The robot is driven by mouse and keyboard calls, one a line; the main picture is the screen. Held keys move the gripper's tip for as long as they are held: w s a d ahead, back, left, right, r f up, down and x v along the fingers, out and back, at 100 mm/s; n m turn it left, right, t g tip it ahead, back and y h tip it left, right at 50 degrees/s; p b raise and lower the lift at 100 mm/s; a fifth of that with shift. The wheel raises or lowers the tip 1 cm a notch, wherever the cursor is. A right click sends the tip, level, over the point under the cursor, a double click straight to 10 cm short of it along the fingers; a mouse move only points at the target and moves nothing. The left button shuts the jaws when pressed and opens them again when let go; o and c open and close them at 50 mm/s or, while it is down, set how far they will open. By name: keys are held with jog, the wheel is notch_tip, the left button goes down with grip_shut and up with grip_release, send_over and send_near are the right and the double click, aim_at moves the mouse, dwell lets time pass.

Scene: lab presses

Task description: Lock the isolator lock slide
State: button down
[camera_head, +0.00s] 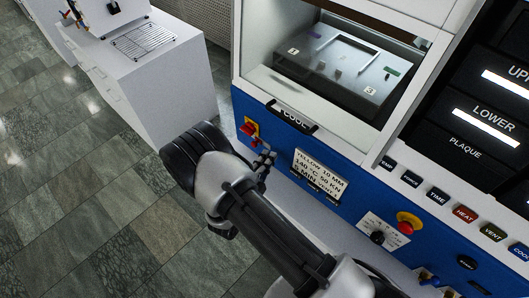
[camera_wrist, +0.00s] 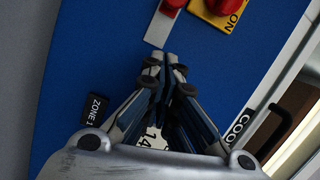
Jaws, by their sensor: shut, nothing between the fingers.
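The isolator (camera_head: 251,130) is a red knob on a yellow plate on the blue front panel, left of the placard. In the wrist view the isolator (camera_wrist: 224,14) is cut by the top edge, with "ON" on its plate. Beside it a red block (camera_wrist: 172,6) sits at the upper end of a pale strip (camera_wrist: 158,27); this looks like the lock slide. My gripper (camera_wrist: 166,58) is shut and empty, its tips near the strip's lower end; contact cannot be told. In the head view my gripper (camera_head: 268,156) is just below the isolator.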

jog(key=v, duration=0.9)
jog(key=shift+s+a, duration=0.3)
